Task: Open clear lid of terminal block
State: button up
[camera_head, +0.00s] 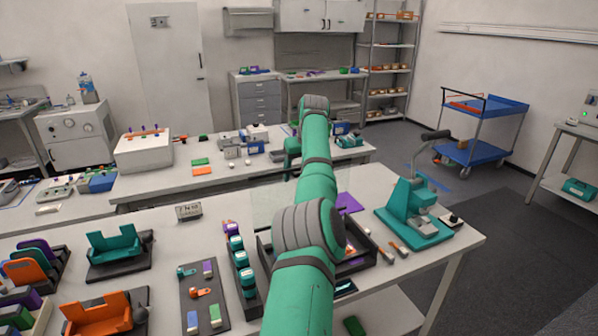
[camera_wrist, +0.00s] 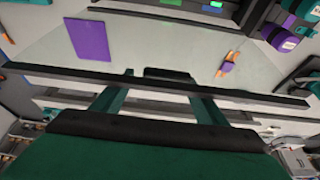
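A large clear panel with dark edge bars, apparently the lid (camera_wrist: 165,45), fills the upper part of the wrist view. In the head view a faint clear sheet (camera_head: 268,207) shows left of my arm, above the black tray-like base (camera_head: 266,250). My gripper (camera_wrist: 163,80) shows two teal fingers spread apart, close to one dark bar that crosses them. A small dark tab lies between the fingertips; I cannot tell whether they touch it. In the head view my arm hides the gripper and much of the base.
A purple plate (camera_head: 349,203) lies behind the tray; a teal press-like device (camera_head: 412,208) stands to its right. A row of teal and purple pieces (camera_head: 240,262) stands close on the left. A second bench (camera_head: 215,178) lies beyond.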

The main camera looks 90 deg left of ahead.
jog(key=shift+s+r, duration=0.2)
jog(key=shift+s, duration=0.05)
jog(key=v, duration=1)
jog(key=shift+w+d+r, duration=0.15)
jog(key=shift+r, duration=0.1)
